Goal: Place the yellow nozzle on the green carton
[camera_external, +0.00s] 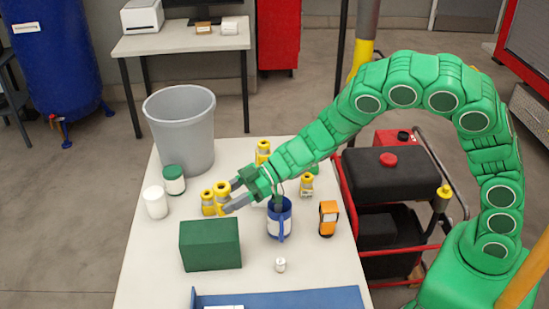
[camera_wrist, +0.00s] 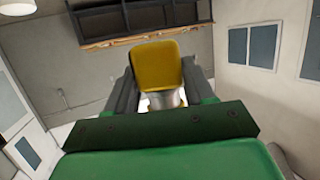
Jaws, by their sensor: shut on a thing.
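The yellow nozzle (camera_external: 220,198) is between the grey jaws of my gripper (camera_external: 230,195), which is shut on it. In the external view it is seen above the far edge of the green carton (camera_external: 210,246); I cannot tell the exact gap. In the wrist view the nozzle's yellow end (camera_wrist: 158,64) shows between the two dark jaws (camera_wrist: 160,92), and its lower part is partly hidden by the gripper's body. The green carton stands upright on the white table with its top bare. It is not seen in the wrist view.
A white jar (camera_external: 155,202), a green-and-white jar (camera_external: 174,180) and a grey bin (camera_external: 180,125) stand at the left. A blue mug (camera_external: 279,218) and an orange device (camera_external: 328,218) are at the right. A blue tray (camera_external: 280,299) lies in front.

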